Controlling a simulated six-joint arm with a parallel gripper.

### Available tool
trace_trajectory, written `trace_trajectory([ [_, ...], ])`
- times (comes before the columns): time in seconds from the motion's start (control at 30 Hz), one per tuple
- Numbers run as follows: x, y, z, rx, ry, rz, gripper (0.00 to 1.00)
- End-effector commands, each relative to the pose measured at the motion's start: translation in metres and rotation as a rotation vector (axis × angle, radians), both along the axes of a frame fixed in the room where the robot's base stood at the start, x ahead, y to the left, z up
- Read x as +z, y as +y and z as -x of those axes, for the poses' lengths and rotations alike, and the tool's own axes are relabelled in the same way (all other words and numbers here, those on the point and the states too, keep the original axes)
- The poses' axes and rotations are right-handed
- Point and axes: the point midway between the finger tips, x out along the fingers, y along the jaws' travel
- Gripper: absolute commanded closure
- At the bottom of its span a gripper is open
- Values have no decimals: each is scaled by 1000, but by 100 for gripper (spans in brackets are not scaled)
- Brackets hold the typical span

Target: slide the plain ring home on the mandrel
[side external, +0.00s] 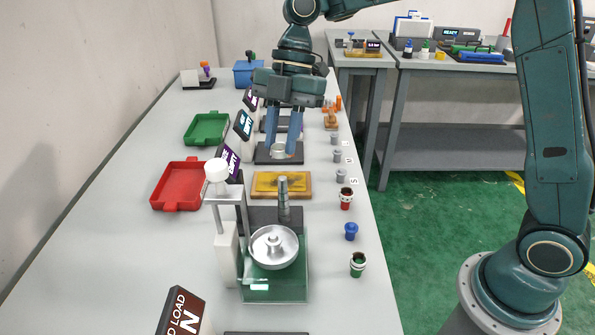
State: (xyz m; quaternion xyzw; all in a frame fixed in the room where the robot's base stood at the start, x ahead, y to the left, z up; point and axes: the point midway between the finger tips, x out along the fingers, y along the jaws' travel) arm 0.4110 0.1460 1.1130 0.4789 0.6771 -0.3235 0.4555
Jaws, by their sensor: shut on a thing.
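My gripper (281,150) points down over a dark square plate (262,159) in the middle of the bench. Its two blue fingers are shut on a small pale grey round piece (279,149), which looks like the plain ring. I cannot tell whether the piece touches the plate. A grey, stepped, tapered post, which looks like the mandrel (283,199), stands upright nearer the camera, in front of a yellow-topped wooden block (264,184). No ring shows on the post. The post's foot is partly hidden behind a silver round dish (273,247).
A white stand (226,250) with a raised arm and the silver dish on a green base stand near the post. Red (178,187) and green (207,129) trays lie left. Small cups and plugs, including a blue one (351,231), line the right edge. Dark sign blocks stand left of the stations.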

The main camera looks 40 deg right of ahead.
Motion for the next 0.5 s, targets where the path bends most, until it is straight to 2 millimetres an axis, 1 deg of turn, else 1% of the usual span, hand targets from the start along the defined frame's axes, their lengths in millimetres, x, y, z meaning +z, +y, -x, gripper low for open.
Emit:
trace_trajectory([
  [0.13, -6, -6, -3, 24, 1, -6, 100],
  [0.5, -10, -6, -3, 29, 2, -7, 100],
])
